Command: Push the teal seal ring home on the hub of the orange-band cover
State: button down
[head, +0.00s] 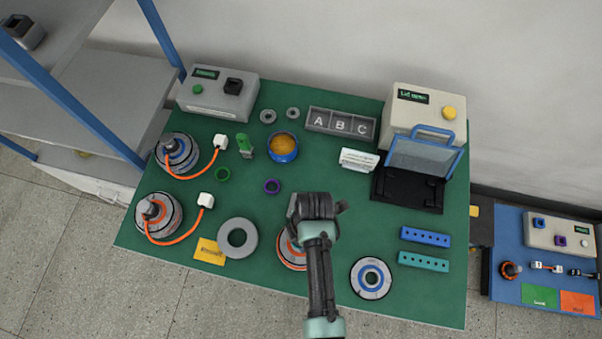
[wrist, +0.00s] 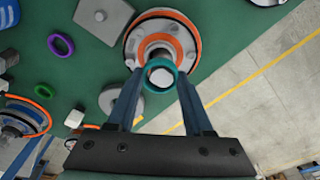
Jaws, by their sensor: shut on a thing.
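The orange-band cover (head: 290,251) lies on the green mat, partly hidden under my arm in the head view. In the wrist view the orange-band cover (wrist: 161,40) shows its orange ring and its central hub. My gripper (wrist: 158,88) is shut on the teal seal ring (wrist: 180,70), which sits between the fingertips at the hub. A pale round end shows through the ring. I cannot tell how far down the hub the ring sits. In the head view my gripper (head: 312,207) hides the ring.
A blue-band cover (head: 371,278) lies to the right, and a grey ring (head: 237,238) to the left. Two motors with orange cables stand at the left. A black open-lid fixture (head: 408,190) stands at the right.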

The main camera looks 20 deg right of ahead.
jog(key=shift+f, duration=0.1)
jog(key=shift+f+b, duration=0.65)
jog(key=shift+f, duration=0.1)
jog(key=shift+f, duration=0.1)
jog(key=shift+d+f+b, duration=0.1)
jog(key=shift+f+b, duration=0.4)
jog(key=shift+f, duration=0.1)
jog(key=shift+f, duration=0.2)
dwell(1.2)
